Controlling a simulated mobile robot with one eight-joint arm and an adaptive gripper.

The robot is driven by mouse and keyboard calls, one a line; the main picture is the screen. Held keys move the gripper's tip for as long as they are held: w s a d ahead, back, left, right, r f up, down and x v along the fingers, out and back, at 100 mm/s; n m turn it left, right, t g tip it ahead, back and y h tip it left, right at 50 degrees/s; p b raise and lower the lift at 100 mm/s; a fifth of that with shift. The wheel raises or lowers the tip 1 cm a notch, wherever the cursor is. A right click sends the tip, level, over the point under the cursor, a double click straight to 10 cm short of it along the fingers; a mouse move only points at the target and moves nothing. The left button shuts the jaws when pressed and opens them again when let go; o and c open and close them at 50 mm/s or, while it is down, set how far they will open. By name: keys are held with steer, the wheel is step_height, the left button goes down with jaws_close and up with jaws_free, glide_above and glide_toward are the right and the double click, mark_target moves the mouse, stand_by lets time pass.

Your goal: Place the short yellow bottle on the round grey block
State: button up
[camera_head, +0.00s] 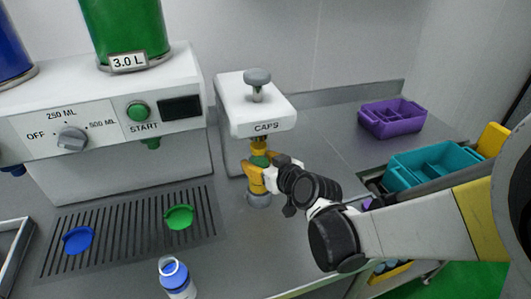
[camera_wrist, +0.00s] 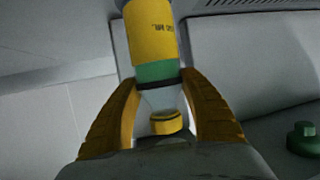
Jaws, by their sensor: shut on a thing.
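The short yellow bottle (camera_head: 257,183) is upright under the overhang of the white CAPS machine (camera_head: 262,118), with a green band and a yellow top. In the wrist view the bottle (camera_wrist: 152,42) appears upside down, with printed text, a green band and a pale neck narrowing to a yellow cap (camera_wrist: 165,122). My gripper (camera_head: 258,172) is shut on the bottle, its yellow fingers on either side in the wrist view (camera_wrist: 160,95). The round grey block (camera_head: 259,200) is directly below the bottle. The bottle's base meets it in the picture; I cannot tell if it bears weight.
A white dispenser (camera_head: 110,110) with a drip grille (camera_head: 120,245) stands left. A blue-and-white bottle (camera_head: 176,279) stands in front. Purple (camera_head: 392,119) and teal (camera_head: 432,166) bins are at right.

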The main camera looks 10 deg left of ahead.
steer(key=shift+f, duration=0.1)
steer(key=o, duration=1.4)
steer(key=shift+r, duration=0.25)
steer(key=p+v, duration=0.4)
steer(key=v, duration=0.8)
steer(key=s+d+m+g+h, duration=0.1)
steer(key=s+d+m+h, duration=0.2)
steer(key=d, duration=0.6)
steer(key=s+d+r+m+g+h, duration=0.1)
steer(key=s+d+m+h, duration=0.1)
steer(key=s+d, duration=0.3)
steer(key=s+d+m+g+h, duration=0.1)
steer(key=s+d+m+h, duration=0.2)
steer(key=d, duration=1)
steer(key=shift+s+r+m+h, duration=0.3)
steer(key=shift+s+h, duration=0.2)
steer(key=shift+h, duration=0.1)
